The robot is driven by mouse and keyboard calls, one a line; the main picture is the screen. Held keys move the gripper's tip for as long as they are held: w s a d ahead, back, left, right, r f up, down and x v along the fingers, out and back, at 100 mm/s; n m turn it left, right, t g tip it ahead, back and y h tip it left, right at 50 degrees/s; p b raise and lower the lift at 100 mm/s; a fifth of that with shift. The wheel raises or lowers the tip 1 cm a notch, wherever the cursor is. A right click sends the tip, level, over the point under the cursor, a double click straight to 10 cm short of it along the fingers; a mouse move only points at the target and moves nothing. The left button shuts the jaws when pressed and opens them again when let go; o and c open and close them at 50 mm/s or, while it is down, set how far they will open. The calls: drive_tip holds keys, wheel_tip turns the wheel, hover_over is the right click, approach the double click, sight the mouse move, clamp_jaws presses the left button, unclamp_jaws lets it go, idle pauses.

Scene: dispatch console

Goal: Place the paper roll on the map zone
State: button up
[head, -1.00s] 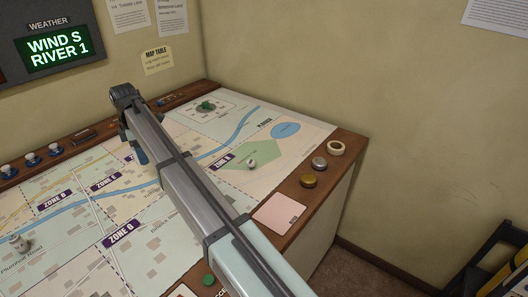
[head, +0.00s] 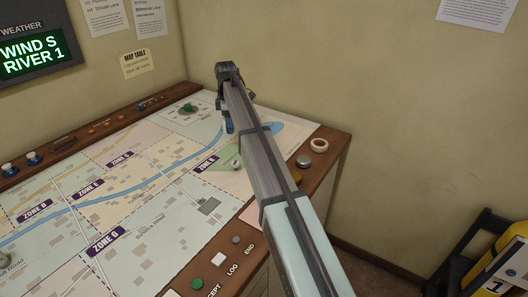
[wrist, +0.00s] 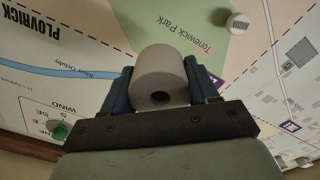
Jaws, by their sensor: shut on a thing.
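My gripper (wrist: 160,88) is shut on the white paper roll (wrist: 159,74), with a blue finger on each side of it. The roll's dark core hole faces the wrist camera. In the head view my gripper (head: 228,126) is over the far right part of the map, near the blue lake. The roll cannot be made out there. The map (head: 140,180) is a printed sheet with purple zone labels on a wood-framed table. The wrist view shows the map's green park area behind the roll; the gap between roll and map is hard to judge.
A white round piece (head: 236,164) stands on the park and also shows in the wrist view (wrist: 238,23). A green knob (head: 190,108) sits at the map's far corner. A cream ring (head: 319,144) and a silver button (head: 304,161) are on the right wooden rim.

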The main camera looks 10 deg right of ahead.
sight(281, 141)
drive_tip(key=w+d+m, duration=0.2)
drive_tip(key=d+m, duration=0.2)
drive_tip(key=d, duration=1.8)
drive_tip(key=shift+w+a+f+m, duration=0.15)
drive_tip(key=shift+f+m, duration=0.5)
drive_tip(key=shift+f, duration=0.95)
drive_tip(key=shift+w+a+f+m, duration=0.15)
drive_tip(key=shift+f+m, duration=0.55)
drive_tip(key=shift+f, duration=0.95)
drive_tip(key=shift+w+f+m, duration=0.25)
drive_tip(key=shift+f+m, duration=0.4)
drive_tip(key=shift+f, duration=0.95)
drive_tip(key=shift+f, duration=0.15)
drive_tip(key=o, duration=1.1)
wheel_tip(281, 141, up, 12)
drive_tip(key=shift+r, duration=0.2)
